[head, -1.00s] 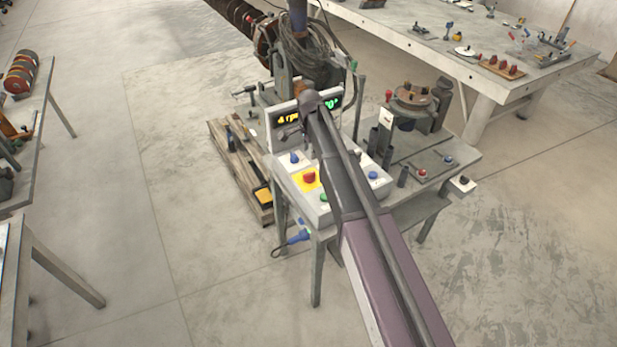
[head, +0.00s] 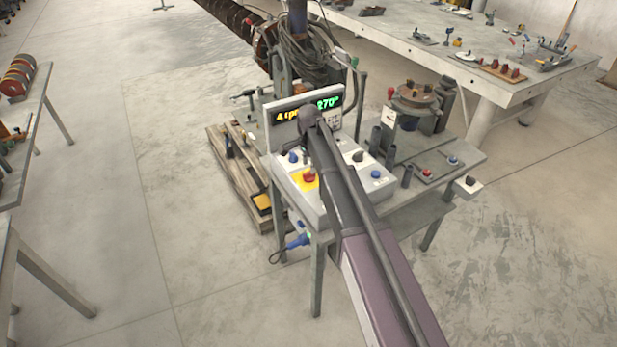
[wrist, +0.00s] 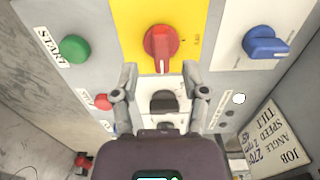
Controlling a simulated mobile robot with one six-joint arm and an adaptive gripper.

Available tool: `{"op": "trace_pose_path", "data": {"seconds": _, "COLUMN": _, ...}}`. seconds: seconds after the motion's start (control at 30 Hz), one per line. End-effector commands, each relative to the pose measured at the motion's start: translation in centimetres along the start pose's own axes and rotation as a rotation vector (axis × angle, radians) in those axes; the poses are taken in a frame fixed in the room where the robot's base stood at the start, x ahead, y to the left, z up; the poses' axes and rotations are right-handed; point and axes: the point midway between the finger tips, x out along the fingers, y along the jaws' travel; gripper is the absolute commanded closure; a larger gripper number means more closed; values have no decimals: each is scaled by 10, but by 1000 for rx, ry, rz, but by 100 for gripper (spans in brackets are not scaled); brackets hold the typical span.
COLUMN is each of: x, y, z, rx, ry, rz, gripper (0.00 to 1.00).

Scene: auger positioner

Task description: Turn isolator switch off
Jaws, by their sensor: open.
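The isolator switch appears to be the red rotary knob (wrist: 161,48) on a yellow plate, near the top middle of the wrist view. It also shows as a red knob (head: 309,176) on the console in the head view. My gripper (wrist: 160,70) is open and empty.
A green START button (wrist: 75,48) and a blue knob (wrist: 264,43) flank the red knob. A display (head: 283,116) stands behind the console panel. A fixture plate (head: 430,167) lies to its right. Open floor (head: 180,200) is at the left.

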Motion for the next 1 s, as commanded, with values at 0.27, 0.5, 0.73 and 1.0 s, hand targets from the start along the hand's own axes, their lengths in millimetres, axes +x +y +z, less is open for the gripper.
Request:
{"op": "trace_pose_path", "data": {"seconds": 0.27, "x": 24, "y": 0, "z": 0, "rx": 0, "ry": 0, "rz": 0, "gripper": 43}}
{"op": "trace_pose_path", "data": {"seconds": 0.5, "x": 33, "y": 0, "z": 0, "rx": 0, "ry": 0, "rz": 0, "gripper": 43}}
{"op": "trace_pose_path", "data": {"seconds": 0.73, "x": 34, "y": 0, "z": 0, "rx": 0, "ry": 0, "rz": 0, "gripper": 43}}
{"op": "trace_pose_path", "data": {"seconds": 1.0, "x": 34, "y": 0, "z": 0, "rx": 0, "ry": 0, "rz": 0, "gripper": 58}}
